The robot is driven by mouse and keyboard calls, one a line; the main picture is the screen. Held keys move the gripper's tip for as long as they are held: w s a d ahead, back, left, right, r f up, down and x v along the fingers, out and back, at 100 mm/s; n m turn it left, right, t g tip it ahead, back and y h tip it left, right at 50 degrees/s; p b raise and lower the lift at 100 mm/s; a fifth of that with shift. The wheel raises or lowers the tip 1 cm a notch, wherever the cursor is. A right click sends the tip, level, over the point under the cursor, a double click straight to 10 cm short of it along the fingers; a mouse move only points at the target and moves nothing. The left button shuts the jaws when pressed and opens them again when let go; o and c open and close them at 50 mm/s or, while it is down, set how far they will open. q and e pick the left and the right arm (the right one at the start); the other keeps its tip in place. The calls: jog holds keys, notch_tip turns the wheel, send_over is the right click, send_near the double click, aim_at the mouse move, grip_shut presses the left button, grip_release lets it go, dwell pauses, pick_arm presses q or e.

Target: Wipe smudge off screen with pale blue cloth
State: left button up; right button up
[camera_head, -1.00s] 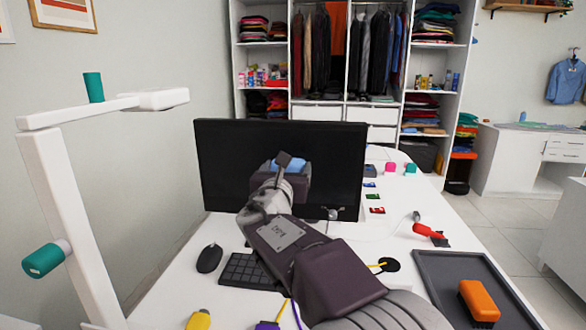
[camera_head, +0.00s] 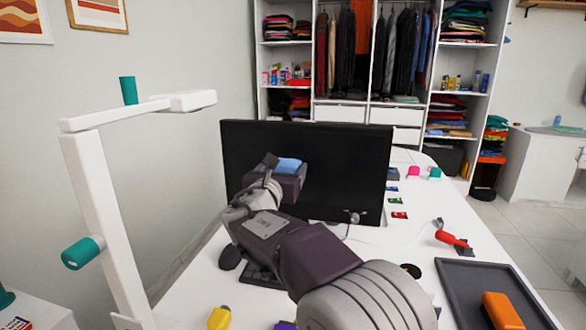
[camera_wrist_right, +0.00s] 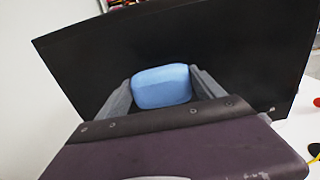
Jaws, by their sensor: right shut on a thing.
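The screen (camera_head: 345,160) is a dark, wide monitor standing upright on the white desk. My right gripper (camera_head: 279,170) is in front of its left half and shut on the pale blue cloth (camera_head: 290,164). In the right wrist view the cloth (camera_wrist_right: 164,86) is a rounded blue pad between the two fingers, with the dark screen (camera_wrist_right: 235,55) behind it. I cannot tell whether the cloth touches the screen. No smudge can be made out; the gripper and cloth hide part of the screen. My left gripper is not in view.
A white post with teal ends (camera_head: 105,205) rises at left. A mouse (camera_head: 230,257) and a partly hidden keyboard (camera_head: 262,276) lie before the screen. A dark tray (camera_head: 466,282) holds an orange block (camera_head: 502,310). A red-handled item (camera_head: 450,238) lies at right.

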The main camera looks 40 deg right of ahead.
jog(key=shift+w+a+p, duration=0.45)
jog(key=shift+w+a, duration=0.75)
jog(key=shift+w, duration=0.2)
jog(key=shift+w+a+p, duration=0.65)
jog(key=shift+w+a, duration=0.35)
jog(key=shift+w, duration=0.25)
jog(key=shift+b+v, duration=0.55)
jog(key=shift+v, duration=2.35)
jog(key=shift+a, duration=0.1)
